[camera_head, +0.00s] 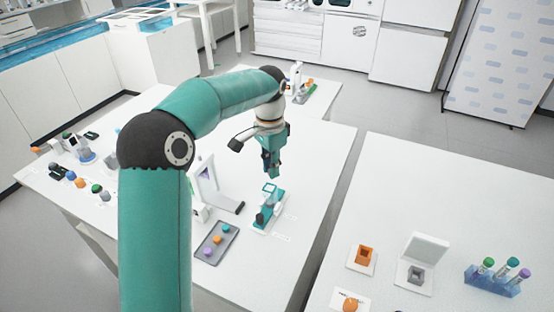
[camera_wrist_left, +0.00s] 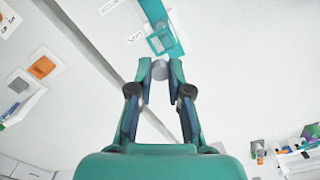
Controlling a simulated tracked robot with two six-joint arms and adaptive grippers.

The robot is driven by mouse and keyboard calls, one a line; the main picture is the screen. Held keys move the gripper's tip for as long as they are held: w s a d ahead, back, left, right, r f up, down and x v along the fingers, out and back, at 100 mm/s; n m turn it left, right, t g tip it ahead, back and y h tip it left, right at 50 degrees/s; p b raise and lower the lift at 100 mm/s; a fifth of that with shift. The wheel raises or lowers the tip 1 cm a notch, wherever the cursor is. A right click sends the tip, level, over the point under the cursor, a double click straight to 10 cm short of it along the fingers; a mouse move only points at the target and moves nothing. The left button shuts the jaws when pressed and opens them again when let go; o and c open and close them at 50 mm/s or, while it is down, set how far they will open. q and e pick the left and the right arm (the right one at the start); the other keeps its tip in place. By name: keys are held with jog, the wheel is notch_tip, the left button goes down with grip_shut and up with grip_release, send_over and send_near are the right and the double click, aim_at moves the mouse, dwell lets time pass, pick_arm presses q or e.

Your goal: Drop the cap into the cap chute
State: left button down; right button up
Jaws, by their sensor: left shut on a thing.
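My left gripper (camera_head: 271,168) hangs fingers down above the white left table, just above and behind a teal device with a small screen (camera_head: 269,207). In the left wrist view its fingertips (camera_wrist_left: 161,72) are shut on a small round grey cap (camera_wrist_left: 160,68). The cap is hard to make out in the head view. The teal device (camera_wrist_left: 162,40) shows beyond the fingertips, apart from them. I cannot tell for sure which thing is the cap chute; an orange block with a square opening (camera_head: 365,256) stands on the right table. My right gripper is not in view.
A grey tray with orange, teal and purple caps (camera_head: 202,260) lies left of the device, below a white stand (camera_head: 207,181). The right table holds a grey square holder with a raised lid (camera_head: 416,277) and a blue tube rack (camera_head: 491,282). A gap separates the tables.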

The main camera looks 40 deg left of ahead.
pick_arm(q)
jog(key=shift+s+a+f+b, duration=0.1)
jog(key=shift+s+f+b, duration=0.15)
jog(key=shift+f+b, duration=0.65)
notch_tip(320, 180, down, 2)
jog(key=shift+w+f+b, duration=0.1)
jog(key=shift+f+b, duration=0.05)
jog(key=shift+b, duration=1)
jog(key=shift+f, duration=0.5)
jog(key=shift+r, duration=0.25)
jog(key=shift+f+p, duration=0.3)
jog(key=c, duration=1)
grip_release()
